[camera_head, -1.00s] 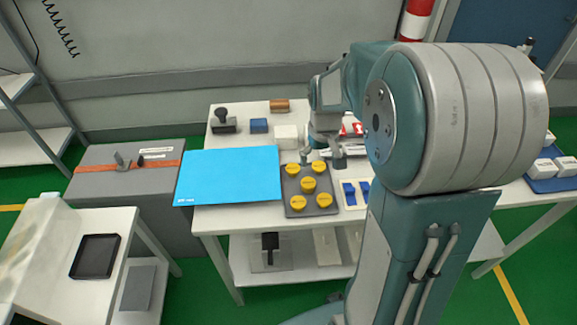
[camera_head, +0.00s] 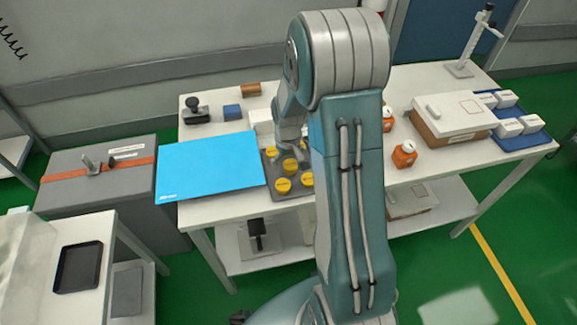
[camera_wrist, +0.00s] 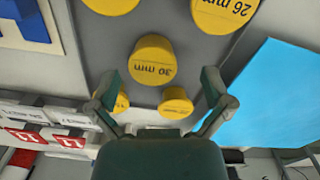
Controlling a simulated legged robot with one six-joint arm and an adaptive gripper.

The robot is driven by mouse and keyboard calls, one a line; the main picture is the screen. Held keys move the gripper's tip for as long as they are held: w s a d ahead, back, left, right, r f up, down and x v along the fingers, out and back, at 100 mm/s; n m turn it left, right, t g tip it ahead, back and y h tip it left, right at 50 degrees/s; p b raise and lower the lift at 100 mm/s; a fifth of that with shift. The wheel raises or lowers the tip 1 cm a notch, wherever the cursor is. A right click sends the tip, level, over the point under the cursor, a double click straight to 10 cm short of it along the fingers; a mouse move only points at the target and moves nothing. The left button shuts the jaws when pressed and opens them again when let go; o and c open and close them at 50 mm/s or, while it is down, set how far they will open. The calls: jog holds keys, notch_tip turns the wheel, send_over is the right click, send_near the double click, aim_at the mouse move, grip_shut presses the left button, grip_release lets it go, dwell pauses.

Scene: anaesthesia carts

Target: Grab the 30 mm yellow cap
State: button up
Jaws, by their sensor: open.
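The 30 mm yellow cap (camera_wrist: 153,60) stands label up in the middle of a grey tray (camera_wrist: 170,22) in the wrist view. My gripper (camera_wrist: 160,84) is open and empty. Its two fingers are spread wide, to either side of the 30 mm cap and nearer the bottom of the wrist view. Two smaller caps lie near the fingers. My arm hides part of the tray in the head view.
A blue sheet (camera_head: 210,165) lies left of the tray. A stamp (camera_head: 195,110), a blue block (camera_head: 232,112) and a brown roll (camera_head: 250,88) stand behind. Orange bottles (camera_head: 404,155), a lidded box (camera_head: 450,116) and a blue tray (camera_head: 537,137) are at right.

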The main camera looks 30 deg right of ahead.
jog(key=shift+f, duration=0.55)
jog(key=shift+d+f, duration=0.15)
jog(key=shift+f, duration=0.05)
jog(key=shift+d, duration=0.35)
jog(key=c, duration=0.7)
jog(key=shift+a, duration=0.1)
jog(key=shift+c, duration=1)
jog(key=shift+a, duration=0.2)
jog(key=shift+d, duration=0.1)
